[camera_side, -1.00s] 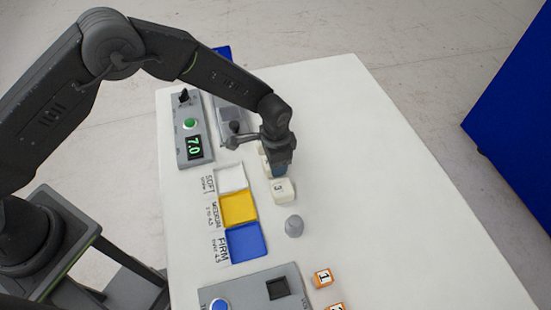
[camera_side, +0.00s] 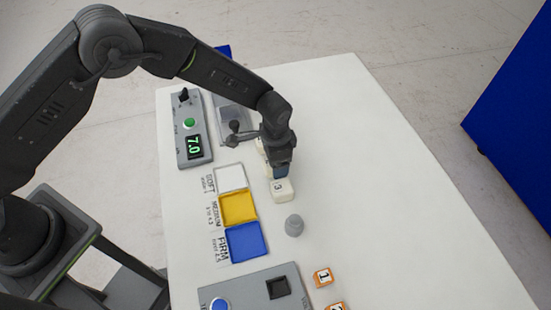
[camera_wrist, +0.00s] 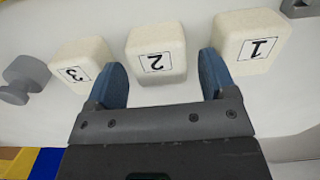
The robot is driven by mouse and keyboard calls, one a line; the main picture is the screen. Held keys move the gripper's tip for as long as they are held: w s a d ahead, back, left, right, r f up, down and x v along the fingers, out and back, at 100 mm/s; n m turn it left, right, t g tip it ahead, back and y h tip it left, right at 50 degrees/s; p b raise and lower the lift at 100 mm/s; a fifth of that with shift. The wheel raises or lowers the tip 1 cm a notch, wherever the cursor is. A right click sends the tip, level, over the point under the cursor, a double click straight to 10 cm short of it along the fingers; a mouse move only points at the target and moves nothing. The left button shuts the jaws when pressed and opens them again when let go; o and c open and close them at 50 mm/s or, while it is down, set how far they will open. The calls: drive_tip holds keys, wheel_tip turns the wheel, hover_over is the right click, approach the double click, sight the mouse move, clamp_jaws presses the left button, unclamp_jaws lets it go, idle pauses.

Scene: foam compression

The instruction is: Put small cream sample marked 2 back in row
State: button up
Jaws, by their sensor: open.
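The small cream sample marked 2 (camera_wrist: 156,50) stands on the table in the wrist view, between the cream samples marked 3 (camera_wrist: 85,60) and 1 (camera_wrist: 251,38). My gripper (camera_wrist: 157,80) is open. In the side view, my gripper (camera_side: 281,172) is low over the row and hides sample 2. Sample 3 shows just in front of it (camera_side: 282,189).
A grey weight-like knob (camera_side: 294,225) stands in front of the row. White (camera_side: 231,178), yellow (camera_side: 239,209) and blue (camera_side: 246,242) trays lie to the left. The table's right side is clear.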

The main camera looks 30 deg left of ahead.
wheel_tip(320, 180, up, 11)
drive_tip(key=s+a+r+n+t, duration=0.1)
drive_tip(key=s+a+r+n, duration=0.1)
drive_tip(key=s+a+r, duration=0.5)
drive_tip(key=a+r+n+t, duration=0.2)
drive_tip(key=a+r, duration=0.4)
drive_tip(key=r, duration=0.5)
drive_tip(key=s+a+r+n+t, duration=0.1)
drive_tip(key=s+a, duration=0.3)
drive_tip(key=s, duration=0.4)
drive_tip(key=s+a+r+n+t, duration=0.1)
drive_tip(key=s+a+n, duration=0.3)
drive_tip(key=s, duration=0.5)
drive_tip(key=shift+s+a+r+t, duration=0.3)
drive_tip(key=shift+a+r, duration=0.25)
drive_tip(key=shift+r, duration=0.25)
drive_tip(key=shift+w, duration=0.1)
